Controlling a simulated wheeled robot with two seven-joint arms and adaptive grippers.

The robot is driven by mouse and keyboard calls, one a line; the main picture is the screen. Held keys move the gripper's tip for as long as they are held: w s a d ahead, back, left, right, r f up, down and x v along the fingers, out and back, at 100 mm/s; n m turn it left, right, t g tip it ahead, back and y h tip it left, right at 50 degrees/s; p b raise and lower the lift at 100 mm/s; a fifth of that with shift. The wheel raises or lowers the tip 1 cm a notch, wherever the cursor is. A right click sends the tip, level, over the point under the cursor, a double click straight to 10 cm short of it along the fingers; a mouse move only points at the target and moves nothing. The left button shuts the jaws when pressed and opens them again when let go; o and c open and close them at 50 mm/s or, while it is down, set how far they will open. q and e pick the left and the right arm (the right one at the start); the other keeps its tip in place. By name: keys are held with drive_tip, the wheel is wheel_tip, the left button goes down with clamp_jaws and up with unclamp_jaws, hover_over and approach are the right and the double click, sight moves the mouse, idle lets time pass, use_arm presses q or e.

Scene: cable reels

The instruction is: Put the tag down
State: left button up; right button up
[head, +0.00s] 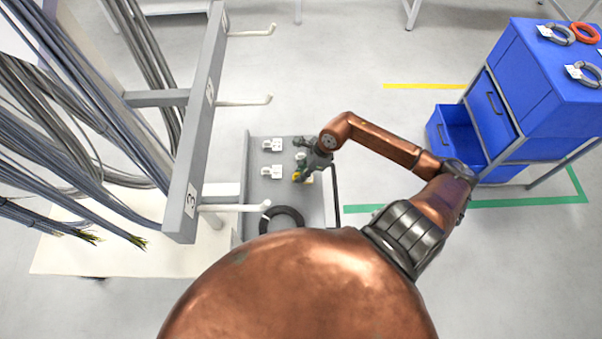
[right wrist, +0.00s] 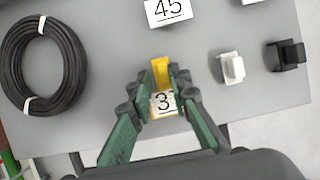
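The tag is a yellow piece with a white label reading 3 (right wrist: 163,103), and it sits between the green fingertips of my right gripper (right wrist: 162,90) in the right wrist view. The fingers close on it from both sides. In the head view, my right gripper (head: 305,168) points down over the grey table (head: 257,203), with a bit of the yellow tag (head: 296,177) showing below it. I cannot tell whether the tag touches the tabletop. My left gripper is not in view.
A black cable coil (right wrist: 42,64) with white ties lies left of the tag. A white label reading 45 (right wrist: 168,11), a white clip (right wrist: 232,68) and a black clip (right wrist: 287,56) are nearby. A grey rack with hooks (head: 205,110) stands left; a blue drawer cabinet (head: 545,80) stands right.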

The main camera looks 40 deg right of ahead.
drive_tip(key=shift+o, duration=0.5)
drive_tip(key=shift+r, duration=0.2)
drive_tip(key=v, duration=1.2)
